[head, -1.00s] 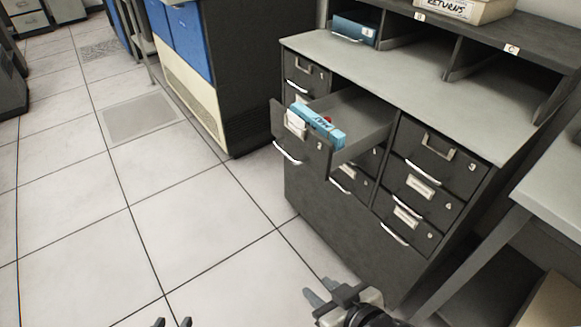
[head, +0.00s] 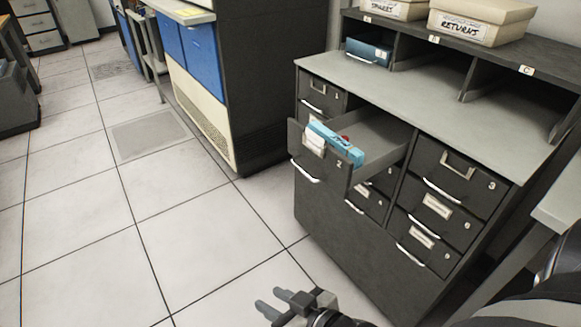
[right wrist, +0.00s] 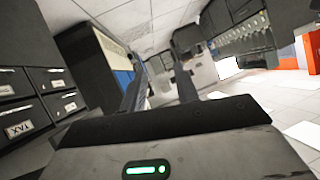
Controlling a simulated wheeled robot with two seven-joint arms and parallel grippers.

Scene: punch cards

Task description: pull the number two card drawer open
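The number two card drawer (head: 330,170) is a dark grey drawer in the upper row of the cabinet, pulled well out in the head view. Its front carries a curved silver handle (head: 305,173) and a 2. My right gripper (head: 271,301) is at the bottom of the head view, in front of the cabinet and apart from the handle. In the right wrist view its fingers (right wrist: 160,85) stand apart with nothing between them. My left gripper is out of view.
The grey cabinet (head: 335,228) has other closed drawers with silver handles. Above are cubbyholes, a blue box (head: 367,52) and a RETURNS box (head: 478,24). A dark machine with blue panels (head: 188,45) stands left of it. Tiled floor (head: 195,220) is clear.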

